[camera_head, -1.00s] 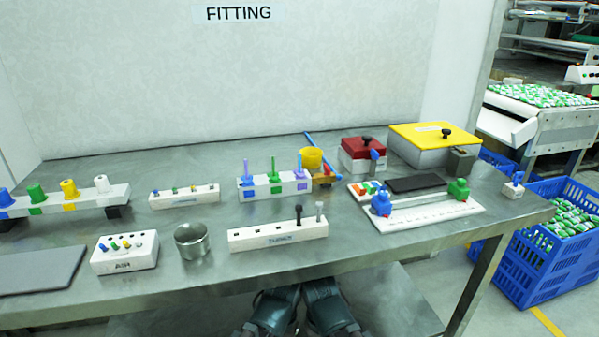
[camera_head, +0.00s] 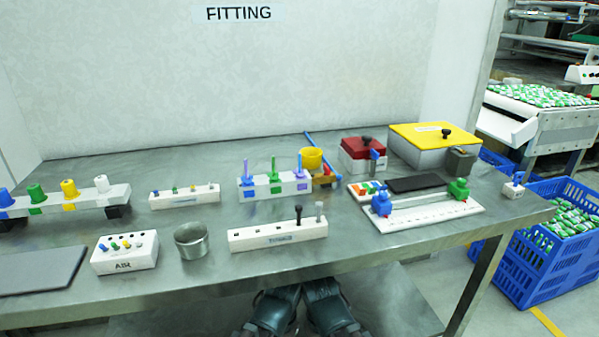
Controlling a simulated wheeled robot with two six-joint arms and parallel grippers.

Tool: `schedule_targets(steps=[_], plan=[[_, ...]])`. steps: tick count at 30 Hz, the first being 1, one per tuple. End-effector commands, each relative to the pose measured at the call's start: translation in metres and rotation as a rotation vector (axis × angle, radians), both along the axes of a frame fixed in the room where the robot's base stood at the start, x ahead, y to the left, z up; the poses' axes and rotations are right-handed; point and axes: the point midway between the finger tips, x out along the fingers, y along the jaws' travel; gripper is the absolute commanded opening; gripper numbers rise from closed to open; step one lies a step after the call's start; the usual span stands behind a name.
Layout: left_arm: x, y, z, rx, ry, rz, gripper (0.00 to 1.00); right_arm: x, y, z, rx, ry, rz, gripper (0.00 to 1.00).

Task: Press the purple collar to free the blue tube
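A white block (camera_head: 289,186) stands mid-table with three upright coloured tubes and blue, green and purple labels on its front. Its left tube (camera_head: 245,168) looks violet above a blue base. The middle tube (camera_head: 274,165) is green. A long thin blue rod (camera_head: 308,139) leans behind a yellow cup (camera_head: 311,158), right of the block. No gripper fingers show; only dark parts of mine appear below the table's front edge.
A white socket block (camera_head: 277,236) with two upright pins and a metal cup (camera_head: 191,241) stand in front. A small white strip (camera_head: 184,198) is left. A slide board (camera_head: 420,217) and red-lidded box (camera_head: 363,151) are right.

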Motion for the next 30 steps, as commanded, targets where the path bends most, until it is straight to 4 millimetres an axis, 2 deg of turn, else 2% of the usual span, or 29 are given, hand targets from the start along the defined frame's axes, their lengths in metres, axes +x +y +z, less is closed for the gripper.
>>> schedule_targets(steps=[20, 27, 30], plan=[[0.0000, 0.0000, 0.0000, 0.000, 0.000, 0.000, 0.00, 0.0000, 0.0000, 0.0000, 0.000, 0.000, 0.000, 0.38], [0.0000, 0.0000, 0.0000, 0.000, 0.000, 0.000, 0.00, 0.0000, 0.0000, 0.0000, 0.000, 0.000, 0.000, 0.00], [0.0000, 0.0000, 0.0000, 0.000, 0.000, 0.000, 0.00, 0.0000, 0.0000, 0.0000, 0.000, 0.000, 0.000, 0.00]])
